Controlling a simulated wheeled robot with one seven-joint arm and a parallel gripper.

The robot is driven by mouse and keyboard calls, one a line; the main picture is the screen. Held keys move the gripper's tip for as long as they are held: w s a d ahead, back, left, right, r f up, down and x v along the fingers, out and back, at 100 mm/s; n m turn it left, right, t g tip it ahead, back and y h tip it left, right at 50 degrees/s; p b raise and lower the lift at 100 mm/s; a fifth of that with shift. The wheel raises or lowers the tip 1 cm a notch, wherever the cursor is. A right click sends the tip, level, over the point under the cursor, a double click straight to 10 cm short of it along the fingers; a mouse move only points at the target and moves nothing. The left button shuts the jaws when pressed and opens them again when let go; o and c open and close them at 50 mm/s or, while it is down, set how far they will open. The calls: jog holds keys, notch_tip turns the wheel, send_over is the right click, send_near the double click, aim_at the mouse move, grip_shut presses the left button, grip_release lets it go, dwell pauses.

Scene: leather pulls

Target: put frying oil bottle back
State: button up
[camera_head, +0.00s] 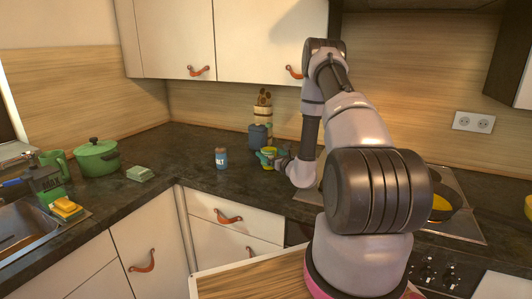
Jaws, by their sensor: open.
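My gripper (266,158) is small in the view, above the back counter near the corner. Its teal fingers are open beside a small yellow-green container (270,153), which may be the frying oil bottle; its label cannot be read. I cannot tell whether the fingers touch it or surround it. A blue salt container (221,158) stands upright on the counter to the left of my gripper. My arm hides part of the counter and stove to the right.
A dark blue jar (258,137) and a wooden utensil holder (262,114) stand behind my gripper. A green pot (97,157) and a sink (20,222) are at left. A pan (440,208) is on the stove at right.

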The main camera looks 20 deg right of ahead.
jog(key=s, duration=0.2)
jog(key=s+d, duration=0.1)
jog(key=s, duration=0.5)
jog(key=shift+s+d, duration=0.25)
jog(key=shift+d, duration=0.05)
